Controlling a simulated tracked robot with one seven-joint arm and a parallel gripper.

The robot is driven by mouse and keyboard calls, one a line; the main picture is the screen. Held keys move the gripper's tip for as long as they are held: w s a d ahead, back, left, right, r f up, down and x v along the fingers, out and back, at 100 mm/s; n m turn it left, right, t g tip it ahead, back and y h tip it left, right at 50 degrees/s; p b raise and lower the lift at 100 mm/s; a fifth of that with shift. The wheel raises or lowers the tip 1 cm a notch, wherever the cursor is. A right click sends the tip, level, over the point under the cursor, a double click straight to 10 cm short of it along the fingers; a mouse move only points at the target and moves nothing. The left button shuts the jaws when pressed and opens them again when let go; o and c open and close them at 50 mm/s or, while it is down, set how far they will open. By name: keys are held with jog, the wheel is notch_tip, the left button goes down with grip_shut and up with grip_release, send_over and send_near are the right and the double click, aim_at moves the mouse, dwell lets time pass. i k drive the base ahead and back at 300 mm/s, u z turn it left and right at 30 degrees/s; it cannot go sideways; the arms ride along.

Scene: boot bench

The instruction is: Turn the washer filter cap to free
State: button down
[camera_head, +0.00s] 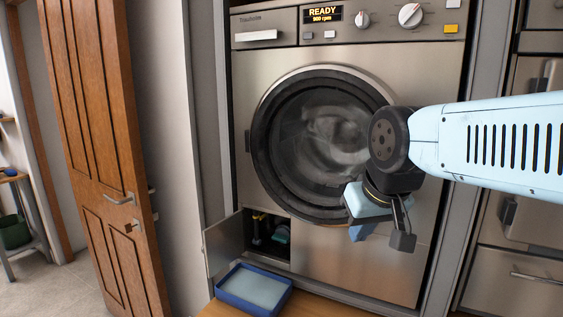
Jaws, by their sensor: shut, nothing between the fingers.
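The washer (258,60) is a steel front-loader with a round dark door that is closed. At its lower left a small hatch stands open, its flap (224,245) swung out to the left. Inside the dark recess is a teal part (282,234), which may be the filter cap; its turned position is too small to tell. A thin upright part with a yellow top (258,216) stands left of it. My gripper (361,232) hangs in front of the washer door's lower right edge, right of and above the hatch, apart from the teal part. It is shut and empty.
A blue tray (224,298) with a pale inside sits on the wooden surface below the hatch. A brown panelled door (105,150) stands open at left. The washer display (323,14) reads READY. Steel drawers (520,277) stand at right.

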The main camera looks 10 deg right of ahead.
aim_at(283, 235)
jog(key=z, duration=0.5)
jog(key=k, duration=1.35)
jog(key=u, duration=0.5)
jog(key=i, duration=1)
jog(key=z, duration=0.05)
